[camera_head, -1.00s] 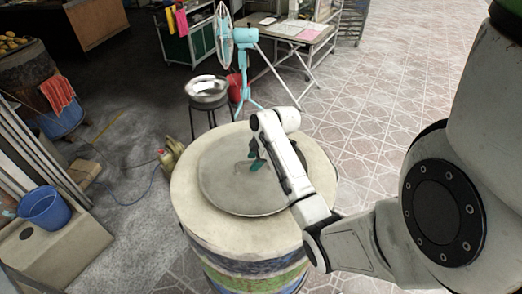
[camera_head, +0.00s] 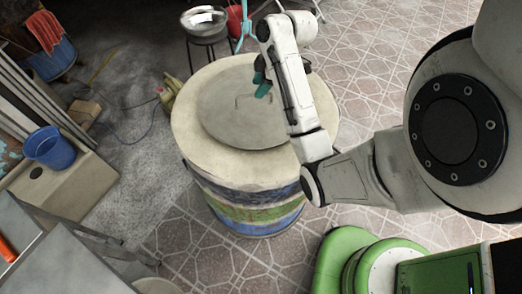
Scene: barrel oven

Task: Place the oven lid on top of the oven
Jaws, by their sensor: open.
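The oven lid (camera_head: 222,119) is a round grey disc with a thin wire handle (camera_head: 240,104). It lies flat on top of the barrel oven (camera_head: 191,143), inside the oven's broad pale rim. The oven is a drum with blue and green bands. My gripper (camera_head: 262,84), with teal fingers, is open over the far right part of the lid, beside the handle. It appears empty and apart from the handle. My arm hides the right edge of the lid and part of the rim.
A metal bowl (camera_head: 203,18) sits on a stand behind the oven. A yellowish can (camera_head: 169,92) stands at the oven's left. A blue bucket (camera_head: 50,148) rests on a ledge at far left.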

